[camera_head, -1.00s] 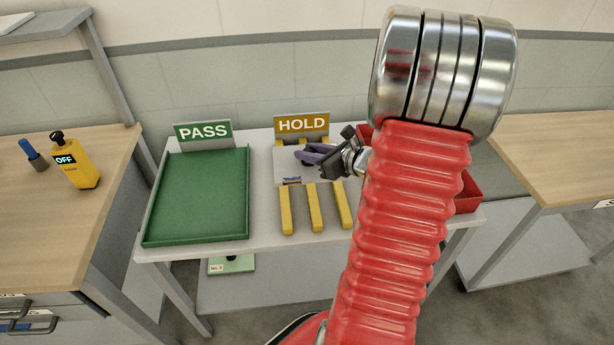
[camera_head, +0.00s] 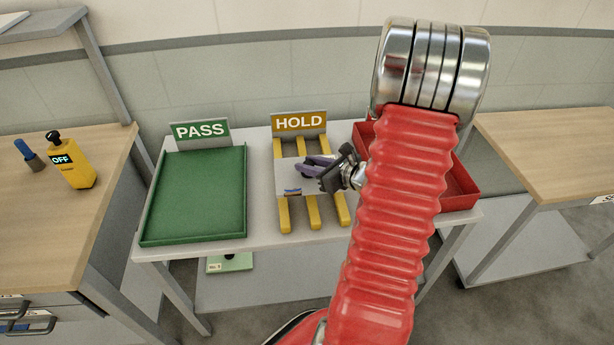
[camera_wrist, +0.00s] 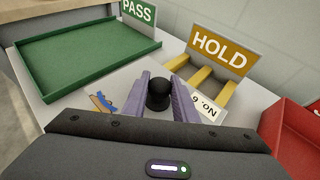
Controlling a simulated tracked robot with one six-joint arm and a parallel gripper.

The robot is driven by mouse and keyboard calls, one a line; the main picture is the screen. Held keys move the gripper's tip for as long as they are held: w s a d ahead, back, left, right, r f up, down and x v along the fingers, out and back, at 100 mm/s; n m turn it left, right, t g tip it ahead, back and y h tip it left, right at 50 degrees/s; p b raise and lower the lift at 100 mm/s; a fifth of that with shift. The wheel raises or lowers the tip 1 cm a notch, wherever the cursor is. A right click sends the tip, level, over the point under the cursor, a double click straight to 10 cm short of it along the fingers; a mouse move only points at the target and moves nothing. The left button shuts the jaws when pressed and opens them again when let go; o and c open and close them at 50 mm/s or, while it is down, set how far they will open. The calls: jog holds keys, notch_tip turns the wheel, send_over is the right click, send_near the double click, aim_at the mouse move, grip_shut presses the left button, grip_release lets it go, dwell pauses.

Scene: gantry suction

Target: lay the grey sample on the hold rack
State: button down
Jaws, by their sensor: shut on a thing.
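The grey sample (camera_head: 288,179) is a flat light grey plate with a black knob (camera_wrist: 158,90) on top. A white "No. 6" label (camera_wrist: 208,108) and a blue and orange mark (camera_wrist: 103,102) show on it. My gripper (camera_wrist: 159,85) is shut on the knob with its purple fingers, and it also shows in the head view (camera_head: 310,163). The plate is over the middle of the hold rack (camera_head: 313,212), across its yellow bars. I cannot tell whether it touches them. The amber HOLD sign (camera_head: 299,122) stands behind the rack.
The green PASS tray (camera_head: 198,195) is left of the rack on the same white table. A red tray (camera_head: 459,190) is to the right, partly hidden by my arm.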

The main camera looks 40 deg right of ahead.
jog(key=shift+f, duration=0.15)
jog(key=shift+f, duration=2)
jog(key=shift+f, duration=0.1)
jog(key=c, duration=1.4)
grip_release()
jog(key=shift+c, duration=0.2)
jog(key=v, duration=1.2)
